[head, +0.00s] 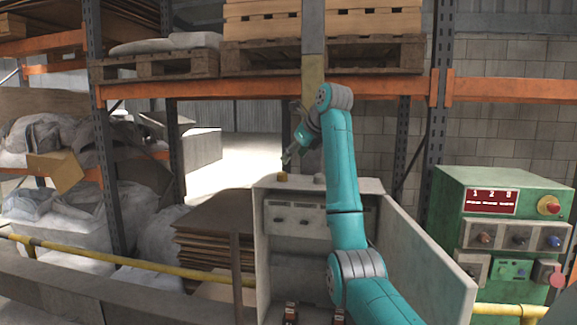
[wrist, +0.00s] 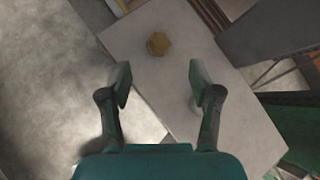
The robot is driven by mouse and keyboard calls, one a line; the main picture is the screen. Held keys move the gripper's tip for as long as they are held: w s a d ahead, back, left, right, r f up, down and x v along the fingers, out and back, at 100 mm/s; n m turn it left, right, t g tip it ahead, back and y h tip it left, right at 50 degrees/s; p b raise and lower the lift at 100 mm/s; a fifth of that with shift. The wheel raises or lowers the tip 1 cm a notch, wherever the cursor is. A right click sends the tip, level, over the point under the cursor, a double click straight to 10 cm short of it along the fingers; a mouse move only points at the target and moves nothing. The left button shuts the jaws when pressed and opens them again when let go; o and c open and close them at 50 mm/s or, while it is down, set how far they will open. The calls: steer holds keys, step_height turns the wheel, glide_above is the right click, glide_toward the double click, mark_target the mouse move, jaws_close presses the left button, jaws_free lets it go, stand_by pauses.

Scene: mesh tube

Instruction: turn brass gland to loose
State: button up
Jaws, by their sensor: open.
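The brass gland (head: 281,177) is a small yellow-brown fitting on top of the grey cabinet (head: 262,225), near its left edge. In the wrist view the gland (wrist: 158,43) shows as a six-sided brass piece on the pale cabinet top, ahead of the fingertips and roughly centred between them. My gripper (head: 287,158) is above the gland in the head view, pointing down and to the left. In the wrist view my gripper (wrist: 158,86) is open, with its two fingers wide apart and nothing between them. The gland is apart from the fingers.
A second, grey fitting (head: 320,179) stands on the cabinet top right of the gland. The cabinet's door (head: 425,262) hangs open to the right. A green control box (head: 510,215) stands further right. Stacked brown sheets (head: 215,240) lie left, and shelving with orange beams (head: 270,88) stands behind.

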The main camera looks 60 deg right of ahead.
mark_target(282, 172)
steer(key=n, duration=0.1)
steer(key=w+f+n+h, duration=0.1)
steer(key=n, duration=0.1)
steer(key=shift+w+a, duration=0.1)
steer(key=shift+a, duration=0.2)
steer(key=n, duration=0.1)
steer(key=n+h, duration=0.1)
steer(key=n, duration=0.2)
steer(key=shift+w+a+f, duration=0.2)
steer(key=shift+w+f, duration=0.2)
steer(key=n, duration=0.1)
steer(key=n+h, duration=0.1)
steer(key=n, duration=0.1)
steer(key=shift+w+a+f+n+h, duration=0.3)
steer(key=shift+a, duration=0.1)
steer(key=n, duration=0.2)
steer(key=n+g+h, duration=0.1)
steer(key=shift+w+a+f, duration=0.15)
steer(key=shift+a+f, duration=0.1)
steer(key=shift+a, duration=0.1)
steer(key=w+d+f+n+h, duration=0.1)
steer(key=n, duration=0.3)
steer(key=w+d+f+n+h, duration=0.1)
steer(key=d+f+n, duration=0.1)
steer(key=n, duration=0.2)
steer(key=w+d+f+n+g+h, duration=0.1)
steer(key=d+n+h, duration=0.1)
steer(key=n, duration=0.2)
steer(key=shift+w+f, duration=0.25)
steer(key=shift+w, duration=0.1)
